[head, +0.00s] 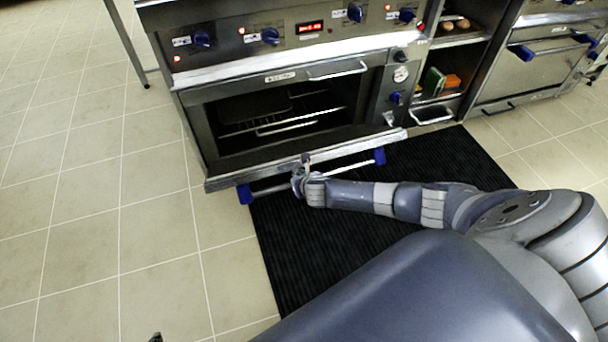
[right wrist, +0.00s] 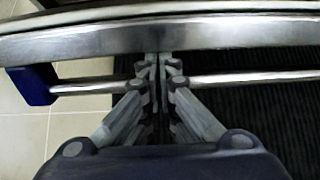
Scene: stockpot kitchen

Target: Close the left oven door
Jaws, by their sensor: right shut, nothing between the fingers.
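The left oven door (head: 225,180) is tilted down and open, with its metal top edge standing out in front of the oven. Its handle is a metal bar (head: 345,166) with blue end brackets (head: 380,156). My right gripper (head: 306,160) is at the middle of the bar. In the right wrist view, its shut, empty fingers (right wrist: 157,68) cross the handle bar (right wrist: 240,78), with the tips at the door's metal edge (right wrist: 220,35). I cannot tell whether they touch it. Of my left arm, at most a small dark tip (head: 155,338) shows at the bottom edge.
The dark oven cavity holds wire racks (head: 290,125). A control panel with blue knobs (head: 270,36) is above. A shelf unit (head: 455,70) and another oven (head: 530,70) stand to the right. A black ribbed mat (head: 290,250) lies below the door. Tiled floor (head: 90,180) at left is clear.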

